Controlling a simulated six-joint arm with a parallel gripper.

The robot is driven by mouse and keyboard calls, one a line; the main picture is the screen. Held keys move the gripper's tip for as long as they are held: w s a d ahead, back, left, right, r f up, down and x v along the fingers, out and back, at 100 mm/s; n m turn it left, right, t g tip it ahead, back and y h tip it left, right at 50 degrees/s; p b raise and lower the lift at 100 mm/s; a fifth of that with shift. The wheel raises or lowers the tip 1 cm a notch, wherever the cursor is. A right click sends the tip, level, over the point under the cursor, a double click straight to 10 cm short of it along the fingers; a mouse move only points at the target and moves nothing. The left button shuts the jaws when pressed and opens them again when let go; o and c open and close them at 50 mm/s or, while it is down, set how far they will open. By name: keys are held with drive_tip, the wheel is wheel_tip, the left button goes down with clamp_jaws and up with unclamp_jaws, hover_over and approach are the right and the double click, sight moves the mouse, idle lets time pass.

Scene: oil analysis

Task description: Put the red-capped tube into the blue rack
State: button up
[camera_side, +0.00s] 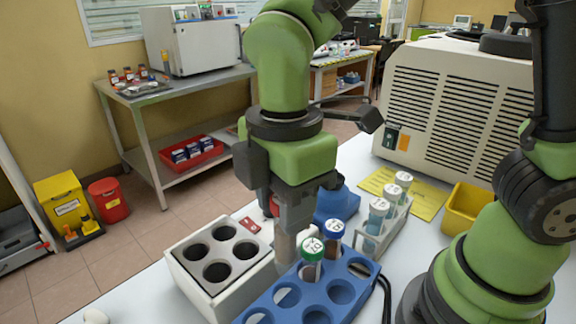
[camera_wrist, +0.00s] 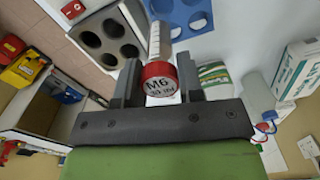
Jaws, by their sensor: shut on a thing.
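The red-capped tube (camera_wrist: 160,78) is between my gripper's fingers in the wrist view, its cap marked M6 facing the camera and its clear body pointing away. My gripper (camera_side: 288,245) is shut on it and points down in the side view, between the grey four-hole block and the blue rack. There the fingers mostly hide the tube, and its lower end cannot be made out. The blue rack (camera_side: 345,312) is at the front, with several empty holes. It holds a green-capped tube (camera_side: 312,252) and a blue-capped tube (camera_side: 334,232), and part of it shows in the wrist view (camera_wrist: 190,25).
The grey four-hole block (camera_side: 212,298) stands left of the blue rack, its holes empty. A pale rack (camera_side: 372,243) with white-capped tubes stands behind. A yellow bin (camera_side: 466,208) and a vented machine (camera_side: 455,100) are at the right. A dark cable runs beside the blue rack.

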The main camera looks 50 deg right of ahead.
sight(285, 269)
drive_tip(key=shift+s+a+f, duration=0.1)
drive_tip(key=shift+f, duration=5.5)
drive_tip(key=o, duration=1.1)
